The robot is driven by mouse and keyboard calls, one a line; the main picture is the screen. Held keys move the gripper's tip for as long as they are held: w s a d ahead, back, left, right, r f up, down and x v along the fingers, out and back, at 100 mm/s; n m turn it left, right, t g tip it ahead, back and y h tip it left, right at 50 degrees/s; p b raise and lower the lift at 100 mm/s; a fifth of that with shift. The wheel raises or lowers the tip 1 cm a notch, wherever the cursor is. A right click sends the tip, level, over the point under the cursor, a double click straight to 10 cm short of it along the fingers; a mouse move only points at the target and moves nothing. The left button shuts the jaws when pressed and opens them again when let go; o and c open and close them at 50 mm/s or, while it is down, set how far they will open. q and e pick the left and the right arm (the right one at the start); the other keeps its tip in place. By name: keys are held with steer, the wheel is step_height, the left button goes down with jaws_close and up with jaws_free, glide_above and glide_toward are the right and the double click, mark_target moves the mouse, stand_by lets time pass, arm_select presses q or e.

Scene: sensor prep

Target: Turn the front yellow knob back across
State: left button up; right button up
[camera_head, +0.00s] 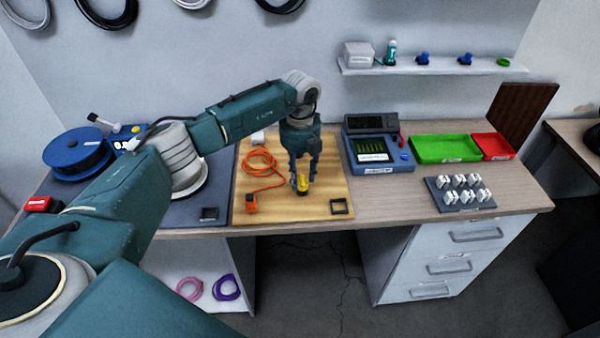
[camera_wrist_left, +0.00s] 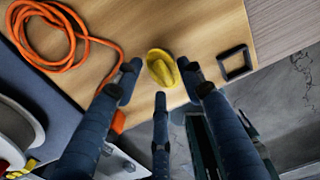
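The yellow knob (camera_head: 303,188) sits on the wooden board (camera_head: 335,185), near its front edge. In the left wrist view the knob (camera_wrist_left: 161,68) shows a round base with a raised ridge on top. My left gripper (camera_head: 302,182) points down over the knob. In the left wrist view the fingertips of the left gripper (camera_wrist_left: 160,76) stand apart around the knob, the right one very close to its ridge. I cannot tell whether any fingertip touches it. My right gripper is in neither view.
An orange cable (camera_head: 262,163) with an orange plug (camera_head: 251,204) lies left of the knob. A black square frame (camera_head: 340,206) lies to its right. A blue instrument (camera_head: 378,150) and a green tray (camera_head: 445,148) stand further right.

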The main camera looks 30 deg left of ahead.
arm_select(q)
jaws_close()
